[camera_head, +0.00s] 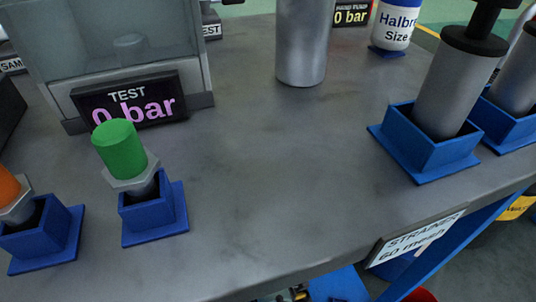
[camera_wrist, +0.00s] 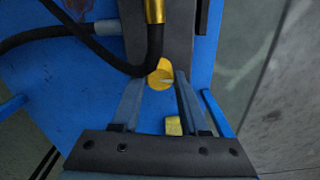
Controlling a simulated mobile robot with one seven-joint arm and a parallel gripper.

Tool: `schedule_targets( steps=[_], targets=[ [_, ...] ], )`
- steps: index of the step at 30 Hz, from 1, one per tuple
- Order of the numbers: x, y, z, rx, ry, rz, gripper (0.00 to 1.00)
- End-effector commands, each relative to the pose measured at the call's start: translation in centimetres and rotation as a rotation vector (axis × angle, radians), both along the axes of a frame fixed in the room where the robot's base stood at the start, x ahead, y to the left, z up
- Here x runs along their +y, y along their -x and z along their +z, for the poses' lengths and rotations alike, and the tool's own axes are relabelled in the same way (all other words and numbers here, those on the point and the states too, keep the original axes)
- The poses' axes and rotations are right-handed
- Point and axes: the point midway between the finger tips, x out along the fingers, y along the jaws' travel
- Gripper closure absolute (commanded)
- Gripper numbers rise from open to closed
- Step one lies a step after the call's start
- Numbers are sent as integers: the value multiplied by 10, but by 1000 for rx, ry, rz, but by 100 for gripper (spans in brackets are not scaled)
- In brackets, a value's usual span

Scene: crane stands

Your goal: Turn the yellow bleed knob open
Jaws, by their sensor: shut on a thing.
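The yellow bleed knob (camera_wrist: 160,74) is in the upper middle of the wrist view, a round yellow piece with a pale mark on it, against a dark grey part on a blue panel. My gripper (camera_wrist: 157,82) reaches up to it, with one finger on each side, and is shut on it. A black hose partly covers the knob's upper left edge. I cannot tell from this view how far the knob is turned. The head view does not clearly show the knob or my gripper.
Black hoses (camera_wrist: 95,40) with a brass fitting (camera_wrist: 154,10) run close above the fingertips. A small yellow block (camera_wrist: 173,125) shows between the fingers. In the head view, a grey bench (camera_head: 270,170) holds a 0 bar display (camera_head: 130,100) and blue holders (camera_head: 425,150).

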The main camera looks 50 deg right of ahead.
Motion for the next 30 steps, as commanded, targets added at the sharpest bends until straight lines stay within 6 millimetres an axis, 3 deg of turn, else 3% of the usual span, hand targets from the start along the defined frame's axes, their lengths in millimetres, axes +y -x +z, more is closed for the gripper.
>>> schedule_targets(
  steps=[30],
  targets=[
    [2,1,1,4,-1,-945,100]
  ],
)
